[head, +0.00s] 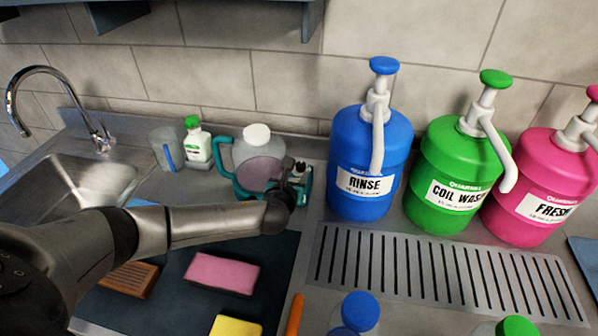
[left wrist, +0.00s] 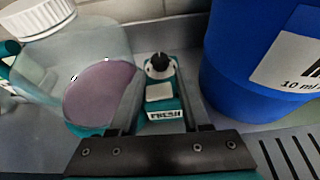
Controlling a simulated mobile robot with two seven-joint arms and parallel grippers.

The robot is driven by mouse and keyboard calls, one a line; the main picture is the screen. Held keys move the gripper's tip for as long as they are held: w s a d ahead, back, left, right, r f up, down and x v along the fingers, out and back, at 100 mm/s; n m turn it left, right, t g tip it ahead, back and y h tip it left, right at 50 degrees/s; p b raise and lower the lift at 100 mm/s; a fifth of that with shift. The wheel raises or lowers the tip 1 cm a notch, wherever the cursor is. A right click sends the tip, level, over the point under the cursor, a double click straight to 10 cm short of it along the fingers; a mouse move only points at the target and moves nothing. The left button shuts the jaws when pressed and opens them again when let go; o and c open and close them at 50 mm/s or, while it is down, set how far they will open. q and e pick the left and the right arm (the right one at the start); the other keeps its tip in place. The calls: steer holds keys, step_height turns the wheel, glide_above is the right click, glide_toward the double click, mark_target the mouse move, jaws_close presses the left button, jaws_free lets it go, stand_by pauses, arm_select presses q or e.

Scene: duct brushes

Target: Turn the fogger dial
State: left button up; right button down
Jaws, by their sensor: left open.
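The fogger is a teal unit with a clear tank (head: 254,148) capped in white and a mauve disc on its front. Its dial (left wrist: 159,63), a black knob on a pale round plate, sits on the small housing at the tank's right. Below the dial are a white pad (left wrist: 159,92) and a FRESH label (left wrist: 166,115). My left gripper (head: 289,172) is over this housing; in the head view it hides most of the dial area. In the left wrist view its open fingers (left wrist: 160,82) lie either side of the housing, with the dial beyond the tips. My right gripper is not in view.
A blue RINSE jug (head: 367,150) stands close right of the fogger, then green (head: 448,165) and pink (head: 535,190) jugs. A slotted drain (head: 440,265) lies before them. A small green-capped bottle (head: 198,145) stands left.

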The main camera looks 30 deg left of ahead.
mark_target(300, 168)
arm_select(q)
steer(key=shift+b+x, duration=0.75)
steer(key=shift+x, duration=1.8)
jaws_close()
